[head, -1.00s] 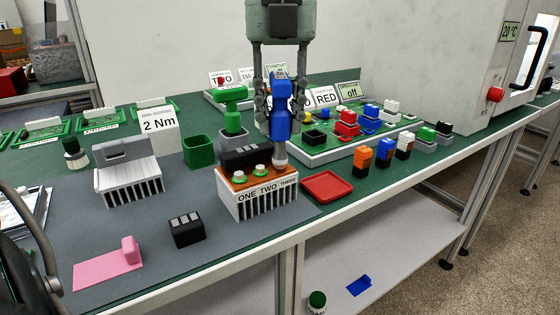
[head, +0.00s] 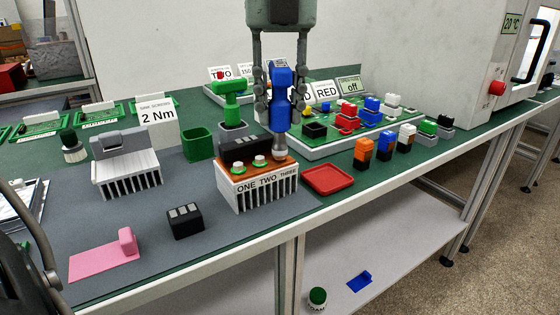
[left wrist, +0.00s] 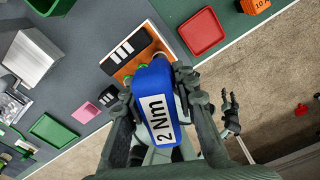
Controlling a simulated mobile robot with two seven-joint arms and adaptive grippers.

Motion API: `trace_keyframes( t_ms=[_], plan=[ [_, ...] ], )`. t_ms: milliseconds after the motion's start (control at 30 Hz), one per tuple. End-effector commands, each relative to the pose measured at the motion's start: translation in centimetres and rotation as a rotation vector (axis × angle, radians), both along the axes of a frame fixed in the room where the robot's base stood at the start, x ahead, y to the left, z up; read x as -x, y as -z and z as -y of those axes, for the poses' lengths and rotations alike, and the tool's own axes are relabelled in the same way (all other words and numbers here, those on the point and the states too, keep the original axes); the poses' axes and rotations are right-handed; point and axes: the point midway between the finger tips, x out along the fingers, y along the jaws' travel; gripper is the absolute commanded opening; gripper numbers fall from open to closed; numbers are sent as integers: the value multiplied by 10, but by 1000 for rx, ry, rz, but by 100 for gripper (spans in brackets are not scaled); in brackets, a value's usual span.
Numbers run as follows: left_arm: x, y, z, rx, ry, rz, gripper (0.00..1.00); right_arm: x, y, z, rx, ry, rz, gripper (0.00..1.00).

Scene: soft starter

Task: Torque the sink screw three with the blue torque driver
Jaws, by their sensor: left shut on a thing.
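My left gripper (head: 281,90) points down and is shut on the blue torque driver (head: 281,110). The driver is upright, its silver tip over the "THREE" end of the heat sink (head: 262,192). I cannot tell whether the tip touches; the tip hides screw three. Two green-ringed screws (head: 260,161) show beside it on the orange top, in front of a black block. In the left wrist view the driver's top (left wrist: 158,115) reads "2 Nm" between the fingers. My right gripper (left wrist: 230,100) appears there, empty with fingers apart, off the table's front edge.
A red tray (head: 329,180) lies right of the sink. A green driver (head: 230,95) stands in a grey holder behind it. A green bin (head: 198,144), a "2 Nm" sign (head: 157,117) and a second sink (head: 128,178) are left. The mat (head: 165,265) in front has free room.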

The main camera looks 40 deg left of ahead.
Motion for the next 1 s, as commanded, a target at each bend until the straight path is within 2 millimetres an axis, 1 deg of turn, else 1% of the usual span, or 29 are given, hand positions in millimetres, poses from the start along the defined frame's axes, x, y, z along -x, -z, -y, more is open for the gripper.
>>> trace_keyframes(
  t_ms=[200,267,333,400,533,633,867,933,1000],
  plan=[
    [0,-1,0,1,-5,1,0,0,-1,0,0,0,0,40],
    [0,0,0,0,-28,1,0,0,2,0,0,0,0,40],
    [-1,2,0,-2,-109,4,0,0,9,0,0,0,0,40],
    [-1,1,0,0,-229,4,0,0,12,0,0,0,0,40],
    [-1,-1,1,2,-369,2,0,0,11,0,0,0,0,40],
    [-1,-1,1,2,-405,2,0,0,11,0,0,0,0,40],
    [-1,-1,1,2,-415,2,0,0,11,0,0,0,0,40],
    [-1,0,1,2,-471,2,0,0,12,0,0,0,0,40],
    [-1,0,1,2,-569,2,0,0,14,0,0,0,0,40]
  ],
)
